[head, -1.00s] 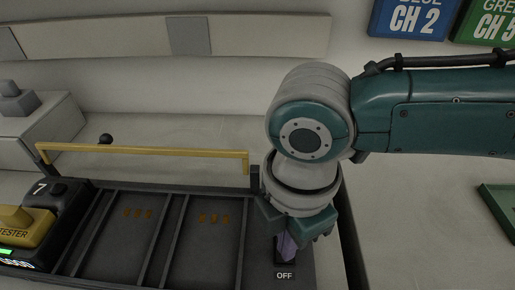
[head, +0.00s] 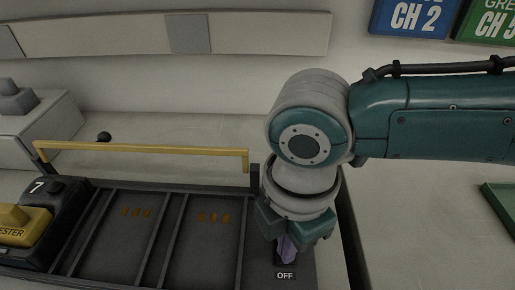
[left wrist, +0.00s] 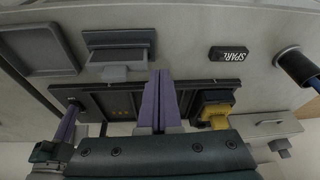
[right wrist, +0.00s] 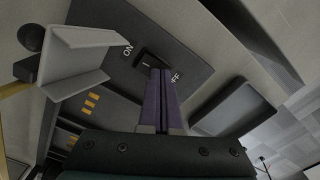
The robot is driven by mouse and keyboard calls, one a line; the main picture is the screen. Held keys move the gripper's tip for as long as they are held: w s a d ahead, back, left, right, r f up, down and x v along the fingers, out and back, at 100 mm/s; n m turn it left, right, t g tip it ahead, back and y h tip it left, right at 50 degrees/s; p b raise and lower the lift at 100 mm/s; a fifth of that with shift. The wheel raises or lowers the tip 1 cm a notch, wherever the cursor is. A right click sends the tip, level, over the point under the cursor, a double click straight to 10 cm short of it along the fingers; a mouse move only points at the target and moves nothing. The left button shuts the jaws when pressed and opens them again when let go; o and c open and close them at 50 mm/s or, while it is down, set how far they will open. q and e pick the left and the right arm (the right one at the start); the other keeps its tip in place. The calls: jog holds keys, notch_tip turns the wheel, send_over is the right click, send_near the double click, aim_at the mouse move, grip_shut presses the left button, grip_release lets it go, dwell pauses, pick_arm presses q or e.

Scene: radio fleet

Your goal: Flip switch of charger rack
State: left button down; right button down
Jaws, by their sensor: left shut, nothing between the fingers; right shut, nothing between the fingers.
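The charger rack (head: 210,259) is a dark tray with bays and a yellow bar, at lower left in the head view. Its black rocker switch (right wrist: 152,62) lies between ON and OFF labels in the right wrist view. My right gripper (head: 287,256) is shut and empty, pointing down at the rack's right end just above the OFF label. Its purple fingertips (right wrist: 160,72) are at the rocker's OFF end and hide part of it; I cannot tell whether they touch. My left gripper (left wrist: 161,73) is shut and empty, seen only in its wrist view, with the rack beyond.
A yellow tester (head: 24,226) sits in the rack's left bay beside a black unit marked 7 (head: 52,193). The other visible bays look empty. A grey box (head: 32,125) stands at back left. The bench right of the rack is mostly clear, with a green tray (head: 498,208) at the edge.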

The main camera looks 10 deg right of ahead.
notch_tip(320, 180, up, 7)
jog(key=p, duration=0.7)
jog(key=shift+f, duration=0.1)
